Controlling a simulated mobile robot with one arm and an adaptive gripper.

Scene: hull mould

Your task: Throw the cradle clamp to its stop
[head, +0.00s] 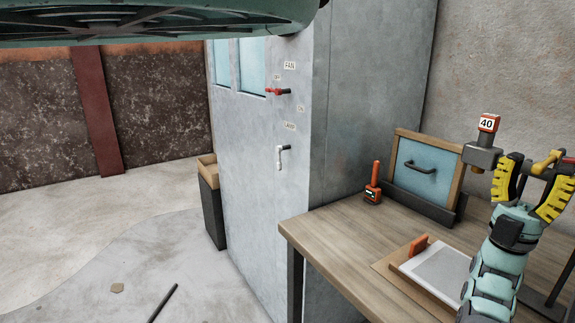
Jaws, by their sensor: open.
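I cannot tell for sure which part is the cradle clamp. My gripper (531,168), with yellow-and-black fingers, is open above the right part of the bench. An orange-yellow bar (548,159) shows between and behind the fingertips, with a red end at its right; I cannot tell whether the fingers touch it. Just left of the fingers stands a grey block (483,156) topped by a red-edged part marked 40 (488,123). My gripper and wrist hide much of what lies behind them.
The wooden bench (330,238) bears a blue-fronted box (408,178), an orange upright tool (373,186) and a grey-topped board (440,272). A grey cabinet (245,180) has a red lever (277,91) and white crank (281,160). A dark rod (165,302) lies at lower left.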

